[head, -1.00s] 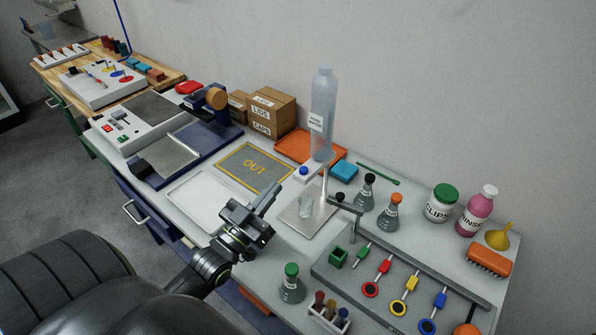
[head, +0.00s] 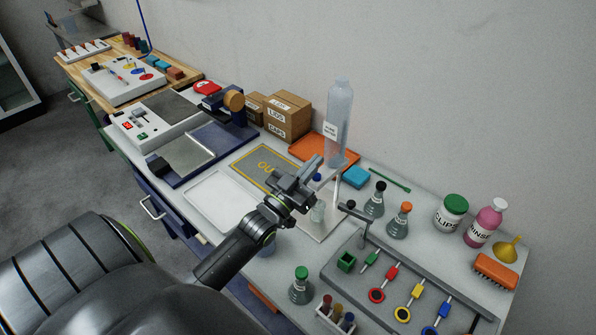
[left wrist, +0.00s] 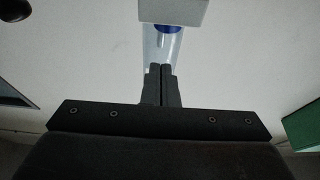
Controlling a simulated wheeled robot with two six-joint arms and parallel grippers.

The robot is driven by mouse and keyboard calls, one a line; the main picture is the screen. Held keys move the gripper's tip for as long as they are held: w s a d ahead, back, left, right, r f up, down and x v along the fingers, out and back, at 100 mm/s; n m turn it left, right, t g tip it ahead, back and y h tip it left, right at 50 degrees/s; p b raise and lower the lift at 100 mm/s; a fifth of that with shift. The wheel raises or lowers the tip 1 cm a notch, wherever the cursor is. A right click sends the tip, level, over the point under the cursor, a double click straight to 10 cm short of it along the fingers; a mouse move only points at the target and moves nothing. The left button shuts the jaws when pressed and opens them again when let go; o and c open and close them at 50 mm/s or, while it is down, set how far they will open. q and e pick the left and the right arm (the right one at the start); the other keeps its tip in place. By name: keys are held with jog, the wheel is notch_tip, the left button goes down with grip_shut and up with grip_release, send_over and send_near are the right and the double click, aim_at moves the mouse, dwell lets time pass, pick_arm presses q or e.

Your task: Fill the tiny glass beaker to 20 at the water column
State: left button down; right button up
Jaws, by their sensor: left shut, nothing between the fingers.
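The tiny glass beaker (head: 318,213) stands upright on the pale metal plate (head: 317,230), partly covered by my left gripper. The water column (head: 338,125) is a tall, clear bluish cylinder with a white label, standing behind the plate. A blue button (head: 317,177) shows just beyond the left gripper. My left gripper (head: 315,163) is shut and empty, reaching over the plate in front of the column's foot. In the left wrist view its closed fingertips (left wrist: 159,70) are in front of a clear bluish cylinder with a blue part (left wrist: 165,29) above. The beaker's water level cannot be read.
A white tray (head: 221,201) and a grey OUT mat (head: 252,164) lie left of the plate. Stoppered flasks (head: 375,202) (head: 399,223) stand to its right. A grey rack (head: 400,270) with coloured pieces is in front. A green-capped flask (head: 301,287) stands near the front edge.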

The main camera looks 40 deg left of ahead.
aim_at(317, 177)
pick_arm(q)
jog(key=shift+s+f, duration=0.15)
jog(key=shift+f, duration=1.9)
